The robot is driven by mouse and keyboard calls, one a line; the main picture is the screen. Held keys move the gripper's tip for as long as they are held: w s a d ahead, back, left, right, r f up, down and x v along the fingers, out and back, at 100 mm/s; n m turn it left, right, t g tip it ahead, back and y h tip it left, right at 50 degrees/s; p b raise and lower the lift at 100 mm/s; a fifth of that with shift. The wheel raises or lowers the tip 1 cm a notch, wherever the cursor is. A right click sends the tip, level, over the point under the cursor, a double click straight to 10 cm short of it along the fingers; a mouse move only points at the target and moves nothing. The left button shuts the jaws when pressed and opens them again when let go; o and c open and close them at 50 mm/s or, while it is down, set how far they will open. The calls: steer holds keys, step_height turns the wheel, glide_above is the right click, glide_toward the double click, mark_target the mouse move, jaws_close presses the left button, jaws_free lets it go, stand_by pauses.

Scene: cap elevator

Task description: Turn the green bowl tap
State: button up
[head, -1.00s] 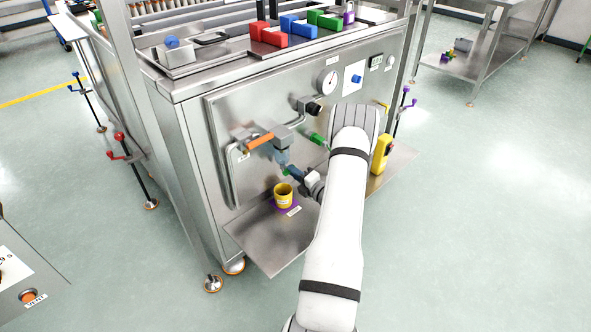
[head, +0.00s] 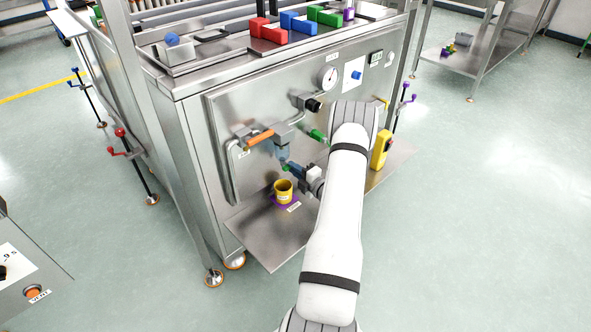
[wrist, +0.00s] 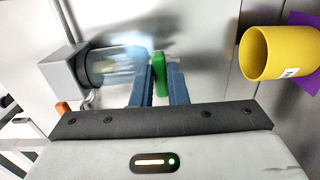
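The green bowl tap (wrist: 160,72) is a small green lever at the end of a clear bluish bowl (wrist: 118,66). In the head view the bowl (head: 282,151) hangs from a grey block, with the green tap (head: 285,168) at its lower end. My gripper (wrist: 159,78) has its two blue fingers on either side of the tap, close against it with little or no gap. It appears shut on the tap. In the head view my gripper (head: 290,167) reaches the tap from the right, and the arm hides part of the panel.
A yellow cup (head: 283,191) stands on a purple mat (head: 292,206) on the shelf below, close to my gripper. An orange handle (head: 260,137) is up left and a green handle (head: 318,136) up right. A yellow box (head: 381,150) stands at right.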

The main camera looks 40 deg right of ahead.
steer(key=o, duration=0.4)
steer(key=shift+o, duration=0.2)
steer(key=s, duration=0.7)
steer(key=shift+s+d+p, duration=0.3)
steer(key=shift+s+p, duration=0.05)
steer(key=shift+p, duration=0.05)
